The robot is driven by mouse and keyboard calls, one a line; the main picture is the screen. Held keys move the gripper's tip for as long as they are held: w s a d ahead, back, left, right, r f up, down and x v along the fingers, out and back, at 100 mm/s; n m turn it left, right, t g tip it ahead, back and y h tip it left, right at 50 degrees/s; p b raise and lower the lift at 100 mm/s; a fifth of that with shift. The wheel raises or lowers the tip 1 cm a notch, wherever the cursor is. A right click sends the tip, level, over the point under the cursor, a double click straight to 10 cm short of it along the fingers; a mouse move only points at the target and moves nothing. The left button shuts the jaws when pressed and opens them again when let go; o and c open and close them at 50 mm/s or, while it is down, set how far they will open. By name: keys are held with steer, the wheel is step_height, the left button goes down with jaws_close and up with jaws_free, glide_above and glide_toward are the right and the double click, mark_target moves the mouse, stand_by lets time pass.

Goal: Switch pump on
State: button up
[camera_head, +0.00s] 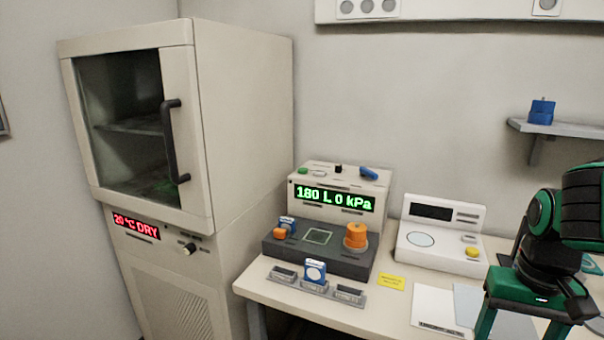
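A beige unit (307,208) stands on the bench with a lit green display (335,198) reading "180 L 0 kPa". On its top are a green button (304,170), a small black knob (338,168) and a blue lever (369,173). I cannot read any label that says which control is the pump's. My green and black gripper (520,330) is at the lower right, well away from the unit. Its two fingers point down and stand apart, with nothing visible between them. The fingertips are cut off by the frame's bottom edge.
A dark base (285,255) with orange knobs sits before the unit. Small holders (316,287) line the bench front. A white scale-like device (419,257) stands between unit and gripper. A tall cabinet (245,120) is left; a wall shelf (560,130) is right.

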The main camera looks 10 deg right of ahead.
jaws_close()
stand_by(1.6)
